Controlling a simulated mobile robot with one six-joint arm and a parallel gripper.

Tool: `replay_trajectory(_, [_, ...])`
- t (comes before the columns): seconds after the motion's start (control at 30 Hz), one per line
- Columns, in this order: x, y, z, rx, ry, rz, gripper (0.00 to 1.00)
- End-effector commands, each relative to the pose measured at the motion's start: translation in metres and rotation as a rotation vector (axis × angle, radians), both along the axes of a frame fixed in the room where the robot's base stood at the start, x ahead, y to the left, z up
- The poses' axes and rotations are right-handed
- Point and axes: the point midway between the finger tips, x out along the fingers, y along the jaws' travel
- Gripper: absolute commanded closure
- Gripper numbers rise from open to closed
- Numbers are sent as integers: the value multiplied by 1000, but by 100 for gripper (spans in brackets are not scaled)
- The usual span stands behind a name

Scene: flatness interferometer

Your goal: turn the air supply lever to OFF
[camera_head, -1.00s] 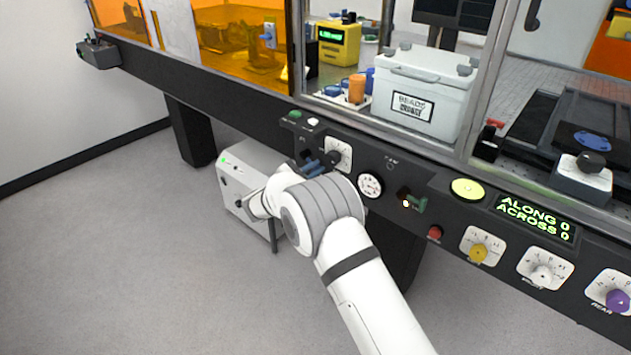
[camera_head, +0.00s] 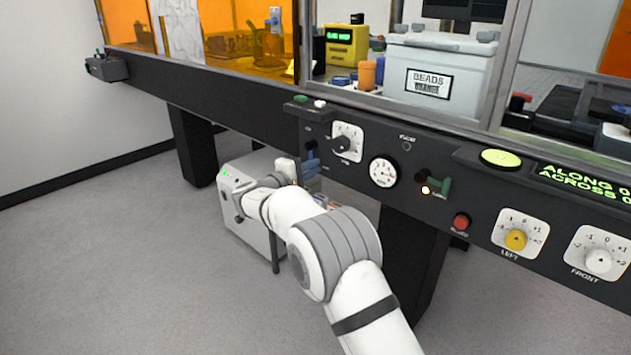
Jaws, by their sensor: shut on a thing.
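A blue lever (camera_head: 312,161) hangs at the left end of the dark front panel, below a small dark mount. It points roughly downward. Its label is too small to read. My gripper (camera_head: 301,167) is at this lever, at the end of my white arm, and is shut on it. The fingertips are small and partly hidden, so the exact grip is unclear.
A white dial (camera_head: 346,142) and a round gauge (camera_head: 383,172) sit right of the lever. Farther right are a green switch (camera_head: 437,187) beside an orange light, and a red button (camera_head: 461,222). A grey box unit (camera_head: 240,205) stands on the floor below.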

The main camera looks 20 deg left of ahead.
Motion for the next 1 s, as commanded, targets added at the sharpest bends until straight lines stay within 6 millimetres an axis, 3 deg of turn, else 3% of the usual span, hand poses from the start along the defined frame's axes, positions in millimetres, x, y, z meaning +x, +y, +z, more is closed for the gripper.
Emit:
replay_trajectory(0.03, [1, 1, -8, 24, -6, -3, 100])
replay_trajectory(0.33, [3, 6, -7, 118, -45, -2, 100])
replay_trajectory(0.87, [3, 7, -6, 135, -51, -2, 100])
replay_trajectory(0.9, [3, 7, -6, 135, -51, -2, 85])
replay_trajectory(1.0, [3, 7, -5, 134, -52, -1, 77])
